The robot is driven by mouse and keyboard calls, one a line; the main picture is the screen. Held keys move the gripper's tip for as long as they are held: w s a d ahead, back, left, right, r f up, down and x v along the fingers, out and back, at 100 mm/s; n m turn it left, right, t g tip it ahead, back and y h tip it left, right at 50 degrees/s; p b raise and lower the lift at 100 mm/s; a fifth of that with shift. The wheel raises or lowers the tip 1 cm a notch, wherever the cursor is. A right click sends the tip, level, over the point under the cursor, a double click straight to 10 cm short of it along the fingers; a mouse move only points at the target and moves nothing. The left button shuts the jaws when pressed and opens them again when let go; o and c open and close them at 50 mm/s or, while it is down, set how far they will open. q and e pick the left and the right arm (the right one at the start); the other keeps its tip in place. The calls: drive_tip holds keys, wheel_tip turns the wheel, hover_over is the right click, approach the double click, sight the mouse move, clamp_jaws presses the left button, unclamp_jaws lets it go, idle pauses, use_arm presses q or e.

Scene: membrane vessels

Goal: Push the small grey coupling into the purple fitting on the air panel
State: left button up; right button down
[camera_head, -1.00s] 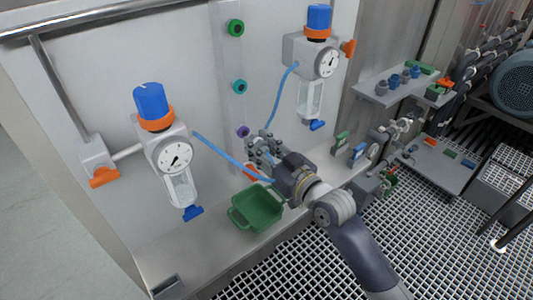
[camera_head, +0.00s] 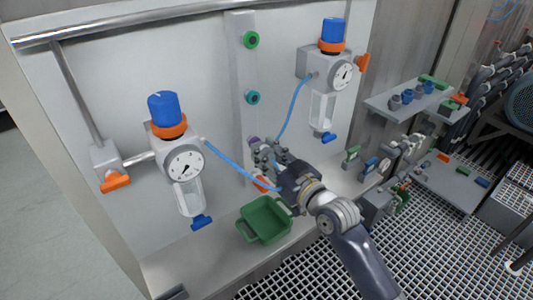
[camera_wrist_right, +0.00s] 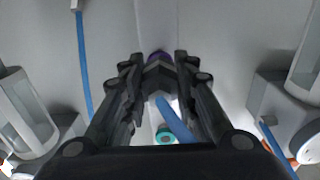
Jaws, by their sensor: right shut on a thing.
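The air panel (camera_head: 210,95) carries a vertical strip with a green fitting, a teal fitting and, lowest, the purple fitting (camera_head: 253,141). My right gripper (camera_head: 262,152) is right in front of the purple fitting. In the right wrist view my right gripper (camera_wrist_right: 160,80) is shut on the small grey coupling (camera_wrist_right: 160,79), and the purple fitting (camera_wrist_right: 158,56) shows just beyond it, partly covered. I cannot tell whether coupling and fitting touch. A blue hose (camera_wrist_right: 172,118) runs back between the fingers. My left gripper is not in view.
Two gauge units with blue knobs, the left one (camera_head: 183,163) and the right one (camera_head: 343,73), flank the strip. Blue hoses run from them to near my right gripper. A green bin (camera_head: 263,221) sits on the ledge below. A shelf (camera_head: 378,104) with small parts is at right.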

drive_tip(key=shift+r+p, duration=0.1)
drive_tip(key=shift+p, duration=0.5)
idle(1.3)
drive_tip(key=shift+w+a, duration=0.35)
drive_tip(key=shift+w, duration=0.15)
idle(0.5)
drive_tip(key=c, duration=1.2)
unclamp_jaws()
drive_tip(key=v, duration=1.2)
